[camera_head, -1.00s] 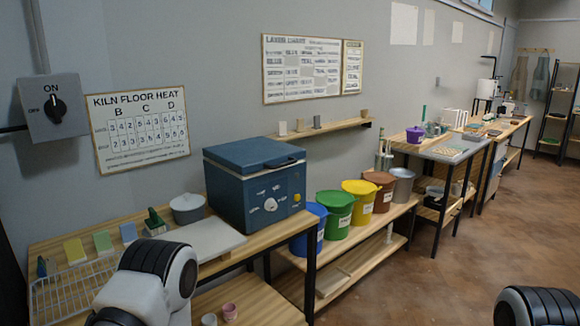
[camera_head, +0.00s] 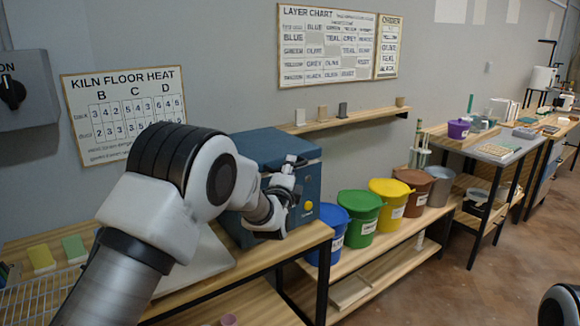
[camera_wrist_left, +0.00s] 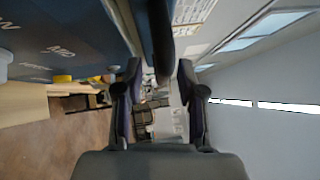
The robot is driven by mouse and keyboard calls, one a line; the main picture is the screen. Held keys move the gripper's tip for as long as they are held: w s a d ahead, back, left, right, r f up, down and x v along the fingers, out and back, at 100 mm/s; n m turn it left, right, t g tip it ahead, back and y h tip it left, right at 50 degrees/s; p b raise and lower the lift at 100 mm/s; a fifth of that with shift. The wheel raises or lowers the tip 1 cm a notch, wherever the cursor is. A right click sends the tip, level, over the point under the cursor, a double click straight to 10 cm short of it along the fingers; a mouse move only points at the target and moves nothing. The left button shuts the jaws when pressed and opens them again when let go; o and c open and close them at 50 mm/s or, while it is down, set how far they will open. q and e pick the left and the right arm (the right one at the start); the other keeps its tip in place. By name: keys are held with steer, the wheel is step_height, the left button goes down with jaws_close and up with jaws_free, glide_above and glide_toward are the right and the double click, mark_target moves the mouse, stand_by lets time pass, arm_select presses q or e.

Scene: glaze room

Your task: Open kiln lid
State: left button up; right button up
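The kiln (camera_head: 262,142) is a blue box at the back of the near table, its lid down; my left arm hides much of its front. My left gripper (camera_head: 294,163) is at the upper front of the kiln, by the lid's front edge. In the left wrist view the two fingers of the left gripper (camera_wrist_left: 159,78) are apart. A dark lid handle (camera_wrist_left: 161,40) reaches into the gap between the fingertips, with no clear contact on both sides. The kiln's lettered front (camera_wrist_left: 50,45) fills the upper left there.
Blue (camera_head: 327,232), green (camera_head: 360,213), yellow (camera_head: 392,198) and brown (camera_head: 416,190) buckets stand right of the kiln. A shelf (camera_head: 350,120) with small blocks is on the wall behind. Glaze tiles (camera_head: 41,258) and a wire rack stand at left.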

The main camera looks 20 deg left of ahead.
arm_select(q)
steer(key=shift+w+a+r, duration=0.15)
steer(key=shift+w, duration=0.45)
steer(key=shift+s+r, duration=0.1)
steer(key=shift+s, duration=0.05)
jaws_close()
